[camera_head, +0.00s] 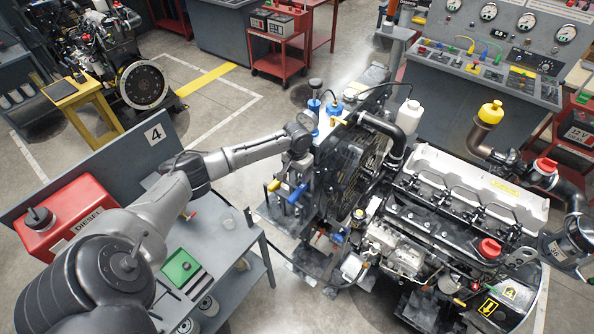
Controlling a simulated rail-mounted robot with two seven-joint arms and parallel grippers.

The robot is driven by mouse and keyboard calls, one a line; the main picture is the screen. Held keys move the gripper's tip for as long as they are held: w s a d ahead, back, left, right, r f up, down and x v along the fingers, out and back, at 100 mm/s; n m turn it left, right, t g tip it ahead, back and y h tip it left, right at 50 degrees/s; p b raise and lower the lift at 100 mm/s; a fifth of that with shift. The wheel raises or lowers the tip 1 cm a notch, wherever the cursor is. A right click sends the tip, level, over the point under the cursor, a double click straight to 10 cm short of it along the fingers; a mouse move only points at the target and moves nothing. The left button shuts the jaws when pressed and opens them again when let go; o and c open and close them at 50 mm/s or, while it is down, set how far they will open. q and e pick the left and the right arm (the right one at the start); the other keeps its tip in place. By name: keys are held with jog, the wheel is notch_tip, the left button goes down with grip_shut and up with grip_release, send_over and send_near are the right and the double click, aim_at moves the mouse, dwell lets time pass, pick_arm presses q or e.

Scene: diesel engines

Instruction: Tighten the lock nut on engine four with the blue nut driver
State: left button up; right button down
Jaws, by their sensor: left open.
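Engine four (440,215) stands at the right on its stand, with a yellow "4" label near its lower right end. My left gripper (296,172) is open at the engine's left end, beside the radiator (345,160). A blue-handled tool (298,193), likely the blue nut driver, is tilted right at the gripper's fingers. I cannot tell whether they touch it. A yellow-handled tool (273,185) sits just left of it. The lock nut cannot be made out. My right gripper is out of view.
A grey bench (225,240) with a green tray (180,268) and red diesel can (65,220) lies left of the engine. A gauge console (490,70) stands behind. Clear floor shows behind the bench.

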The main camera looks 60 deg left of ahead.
pick_arm(q)
jog(key=shift+f, duration=0.15)
jog(key=shift+f+b, duration=0.8)
jog(key=shift+b, duration=0.15)
jog(key=b, duration=0.5)
send_over(297, 192)
notch_tip(297, 192, down, 5)
jog(key=shift+r, duration=0.1)
jog(key=shift+f, duration=0.7)
jog(key=shift+f+b, duration=0.65)
jog(key=shift+f, duration=0.85)
jog(key=shift+p, duration=0.5)
